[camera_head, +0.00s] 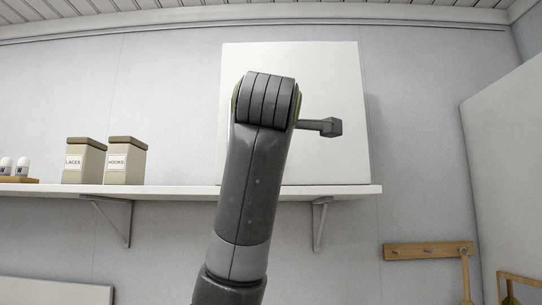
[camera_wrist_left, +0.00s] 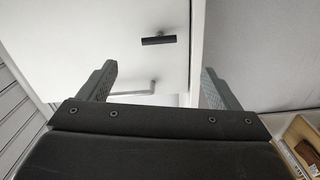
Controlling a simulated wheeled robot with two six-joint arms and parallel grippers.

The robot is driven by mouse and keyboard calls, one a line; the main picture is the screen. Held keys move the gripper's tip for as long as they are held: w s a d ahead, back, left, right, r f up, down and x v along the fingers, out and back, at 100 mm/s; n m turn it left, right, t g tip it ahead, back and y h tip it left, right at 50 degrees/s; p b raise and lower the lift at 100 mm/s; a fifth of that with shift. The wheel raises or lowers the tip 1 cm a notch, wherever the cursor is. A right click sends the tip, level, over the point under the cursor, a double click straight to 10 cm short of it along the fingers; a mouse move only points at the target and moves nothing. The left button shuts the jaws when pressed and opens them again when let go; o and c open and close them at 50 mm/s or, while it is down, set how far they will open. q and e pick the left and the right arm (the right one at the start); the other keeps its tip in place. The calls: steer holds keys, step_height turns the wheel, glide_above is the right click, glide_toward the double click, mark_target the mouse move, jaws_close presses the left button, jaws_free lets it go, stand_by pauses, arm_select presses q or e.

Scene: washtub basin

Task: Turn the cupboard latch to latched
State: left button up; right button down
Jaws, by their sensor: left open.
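The white cupboard (camera_head: 333,80) stands on the shelf, its front partly hidden by my arm in the head view. In the left wrist view its white door (camera_wrist_left: 80,30) carries a dark bar (camera_wrist_left: 158,40) and a light grey bent lever (camera_wrist_left: 135,92); I cannot tell surely which is the latch. In the head view a dark grey piece with a block end (camera_head: 331,127) juts right from behind my arm; I cannot tell what it belongs to. My left gripper (camera_wrist_left: 158,68) is open, facing the door, with nothing visibly held. The lever shows between its fingers.
The white shelf (camera_head: 170,190) on brackets holds two lidded canisters, LACES (camera_head: 84,164) and HOOKS (camera_head: 125,164), left of the cupboard. A wooden peg rail (camera_head: 428,250) hangs below right. A white panel (camera_head: 510,150) stands at far right. Wall between cupboard and panel is bare.

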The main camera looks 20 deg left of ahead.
arm_select(q)
steer(key=b+v, duration=0.1)
steer(key=v, duration=0.4)
steer(key=shift+s, duration=0.2)
